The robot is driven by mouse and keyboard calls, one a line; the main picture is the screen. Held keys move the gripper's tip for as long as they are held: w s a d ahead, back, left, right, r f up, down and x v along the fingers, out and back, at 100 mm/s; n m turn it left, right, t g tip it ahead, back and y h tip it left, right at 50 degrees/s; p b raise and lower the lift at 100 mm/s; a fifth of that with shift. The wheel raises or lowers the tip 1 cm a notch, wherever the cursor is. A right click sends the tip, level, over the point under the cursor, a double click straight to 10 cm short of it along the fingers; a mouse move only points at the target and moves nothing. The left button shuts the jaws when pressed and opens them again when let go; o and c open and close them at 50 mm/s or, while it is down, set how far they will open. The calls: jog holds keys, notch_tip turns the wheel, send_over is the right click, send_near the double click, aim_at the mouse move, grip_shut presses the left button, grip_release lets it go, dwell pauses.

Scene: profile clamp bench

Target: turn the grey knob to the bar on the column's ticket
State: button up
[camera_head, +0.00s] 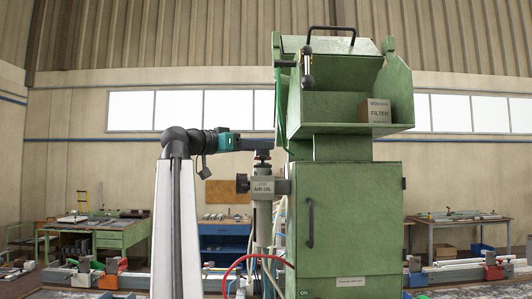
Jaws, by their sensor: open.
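My gripper (263,144) reaches in from the left, level, at the top of the grey column unit (262,222). Its fingers are at the dark knob-like top (262,155), which has a little red on it; I cannot tell whether they touch it. The gripper is open. The unit carries a small ticket (262,187) reading "AIR OIL"; any bar on it is too small to make out. A round dark knob (242,183) sticks out to the unit's left. Which part is the grey knob, and its turn angle, are not clear from here.
The green cabinet (347,230) stands close to the right, with a box marked "FILTER" (375,111) in its upper tray. A ball-ended lever (308,80) hangs above. A red hose (250,257) and pale hoses run below. Green benches (125,236) stand behind at left.

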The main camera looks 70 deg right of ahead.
jog(key=v, duration=0.7)
jog(key=shift+w+a, duration=0.2)
jog(key=shift+a, duration=0.1)
